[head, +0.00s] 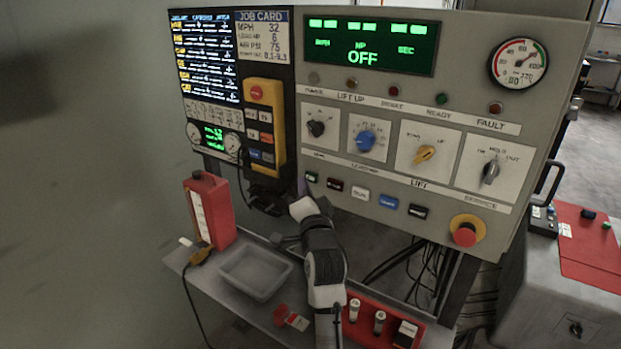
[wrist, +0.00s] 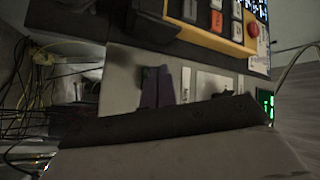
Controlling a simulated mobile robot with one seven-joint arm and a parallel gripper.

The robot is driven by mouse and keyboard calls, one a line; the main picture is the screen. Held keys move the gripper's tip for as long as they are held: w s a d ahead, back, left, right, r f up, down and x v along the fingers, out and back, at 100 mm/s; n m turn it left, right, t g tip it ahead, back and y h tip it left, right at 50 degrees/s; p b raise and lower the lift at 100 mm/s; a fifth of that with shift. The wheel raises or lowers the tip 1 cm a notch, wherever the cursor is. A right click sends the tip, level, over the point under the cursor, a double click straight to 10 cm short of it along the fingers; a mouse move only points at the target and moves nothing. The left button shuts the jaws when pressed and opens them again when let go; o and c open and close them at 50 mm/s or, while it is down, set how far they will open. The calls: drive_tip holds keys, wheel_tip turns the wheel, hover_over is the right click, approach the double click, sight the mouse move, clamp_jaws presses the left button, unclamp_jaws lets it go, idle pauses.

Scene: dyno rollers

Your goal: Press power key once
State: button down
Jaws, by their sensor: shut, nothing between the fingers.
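The grey control panel (head: 455,85) carries a row of small keys under its knobs. The key at the row's left end is green (head: 311,176); its label is too small to read, so I cannot tell for sure that it is the power key. My gripper (head: 301,186) is at the panel's lower left, just below and left of this key. In the wrist view its purple fingers (wrist: 159,74) are together and empty, and green shows right beside their tips (wrist: 147,76). I cannot tell whether they touch the key. The display (head: 375,47) reads OFF.
Dark red (head: 335,184), white (head: 360,193), blue (head: 388,202) and black (head: 419,211) keys follow to the right. A red mushroom button (head: 465,235) sits lower right. A yellow pendant (head: 264,125) hangs close left of my gripper. A grey tray (head: 255,273) stands on the shelf below.

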drive_tip(key=shift+w+d, duration=0.1)
drive_tip(key=shift+w+d, duration=0.15)
drive_tip(key=shift+w, duration=0.1)
idle(0.3)
drive_tip(key=shift+w+d, duration=0.25)
drive_tip(key=shift+w, duration=0.05)
idle(0.6)
drive_tip(key=shift+s+a, duration=0.45)
drive_tip(key=shift+s, duration=0.2)
drive_tip(key=shift+s+a+p, duration=0.55)
drive_tip(key=shift+s+a, duration=0.2)
drive_tip(key=shift+s, duration=0.25)
drive_tip(key=shift+s+a+p, duration=0.55)
drive_tip(key=shift+s+a, duration=0.2)
drive_tip(key=shift+s, duration=0.25)
